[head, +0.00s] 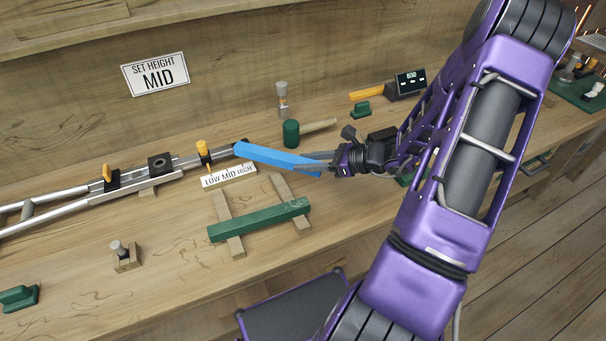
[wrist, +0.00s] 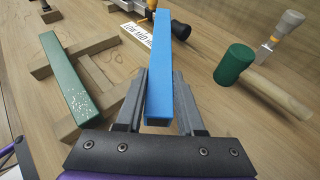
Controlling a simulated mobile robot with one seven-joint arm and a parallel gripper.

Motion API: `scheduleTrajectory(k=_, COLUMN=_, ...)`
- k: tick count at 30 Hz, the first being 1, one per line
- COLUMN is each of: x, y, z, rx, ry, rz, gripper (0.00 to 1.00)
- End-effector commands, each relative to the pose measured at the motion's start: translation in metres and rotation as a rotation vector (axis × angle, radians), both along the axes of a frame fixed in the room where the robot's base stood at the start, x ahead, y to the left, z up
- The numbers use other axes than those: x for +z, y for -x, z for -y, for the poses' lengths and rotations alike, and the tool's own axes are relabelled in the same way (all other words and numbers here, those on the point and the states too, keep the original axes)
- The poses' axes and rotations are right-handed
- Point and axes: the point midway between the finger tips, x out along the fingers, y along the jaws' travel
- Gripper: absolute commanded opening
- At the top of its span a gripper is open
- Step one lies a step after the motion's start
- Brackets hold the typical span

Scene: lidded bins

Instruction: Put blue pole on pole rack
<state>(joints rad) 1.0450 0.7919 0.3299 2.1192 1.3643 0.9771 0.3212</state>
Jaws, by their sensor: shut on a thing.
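The blue pole (head: 272,157) is held in my gripper (head: 322,162), above the bench and behind the pole rack. The pole rack appears to be the wooden frame with two rails (head: 282,187) on the bench. A green pole (head: 260,220) lies across these rails. The rack's wood (wrist: 88,92) also shows left of the blue pole in the wrist view.
The "LOW MID HIGH" label block (head: 229,176) stands beside the pole's far end, near a metal slide with yellow knobs (head: 203,149). A green mallet (head: 291,133) lies behind the pole. A sign (head: 156,74) reads "SET HEIGHT MID".

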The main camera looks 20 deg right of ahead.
Motion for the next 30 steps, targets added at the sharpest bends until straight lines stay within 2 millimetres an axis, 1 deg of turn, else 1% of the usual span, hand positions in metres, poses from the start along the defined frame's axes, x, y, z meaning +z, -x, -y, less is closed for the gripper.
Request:
scheduleTrajectory(k=2, x=-0.007, y=0.000, z=0.000, rx=0.000, ry=-0.001, rz=0.000, gripper=0.00)
scheduleTrajectory(k=6, x=-0.028, y=0.000, z=0.000, rx=0.000, ry=-0.004, rz=-0.001, gripper=0.00)
scheduleTrajectory(k=8, x=-0.035, y=0.000, z=0.000, rx=0.000, ry=-0.003, rz=0.000, gripper=0.00)
scheduleTrajectory(k=15, x=-0.036, y=0.000, z=0.000, rx=0.000, ry=0.000, rz=0.001, gripper=0.00)
scheduleTrajectory(k=19, x=-0.040, y=0.000, z=0.000, rx=0.000, ry=0.000, rz=0.001, gripper=0.00)
scheduleTrajectory(k=20, x=-0.040, y=0.000, z=0.000, rx=0.000, ry=0.001, rz=0.001, gripper=0.39)
scheduleTrajectory(k=21, x=-0.039, y=0.000, z=0.000, rx=0.000, ry=0.001, rz=0.001, gripper=0.46)
scheduleTrajectory(k=23, x=-0.039, y=0.000, z=0.000, rx=0.000, ry=0.001, rz=0.001, gripper=0.57)
scheduleTrajectory(k=24, x=-0.039, y=0.000, z=0.000, rx=0.000, ry=0.001, rz=0.001, gripper=0.64)
scheduleTrajectory(k=25, x=-0.039, y=0.000, z=0.000, rx=0.000, ry=0.001, rz=0.001, gripper=0.67)
scheduleTrajectory(k=30, x=-0.039, y=0.000, z=0.000, rx=0.000, ry=0.001, rz=0.001, gripper=0.67)
